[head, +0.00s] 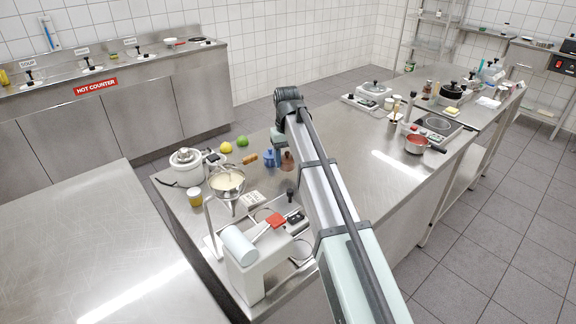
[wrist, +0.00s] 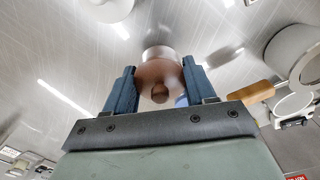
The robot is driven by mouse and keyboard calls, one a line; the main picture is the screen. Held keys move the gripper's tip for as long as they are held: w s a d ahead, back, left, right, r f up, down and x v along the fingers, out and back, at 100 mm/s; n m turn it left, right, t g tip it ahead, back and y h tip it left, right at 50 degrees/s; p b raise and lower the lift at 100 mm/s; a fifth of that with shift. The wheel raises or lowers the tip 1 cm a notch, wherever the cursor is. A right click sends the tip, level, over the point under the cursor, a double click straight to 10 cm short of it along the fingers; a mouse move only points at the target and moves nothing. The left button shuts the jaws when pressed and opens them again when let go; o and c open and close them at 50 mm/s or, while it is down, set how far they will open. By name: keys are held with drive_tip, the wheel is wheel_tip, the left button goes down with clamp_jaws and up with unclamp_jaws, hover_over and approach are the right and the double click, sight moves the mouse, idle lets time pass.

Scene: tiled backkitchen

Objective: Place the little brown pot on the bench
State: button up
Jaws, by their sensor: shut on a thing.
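The little brown pot (head: 288,161) is by the bench (head: 345,150), beyond the scale and mixer. In the wrist view the pot (wrist: 158,75) shows a brown round top with a small knob, between the two dark blue fingers. My gripper (wrist: 162,90) is shut on it. In the head view my arm hides most of the gripper. Whether the pot's base touches the bench or hangs just above it, I cannot tell.
A red saucepan (head: 416,144) stands right. Bare bench lies right of my arm.

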sight(287, 159)
drive_tip(key=shift+f, duration=1.5)
drive_tip(key=o, duration=1.5)
drive_tip(key=shift+f, duration=0.1)
drive_tip(key=shift+c, duration=0.2)
wheel_tip(287, 159, up, 12)
drive_tip(key=shift+r, duration=0.15)
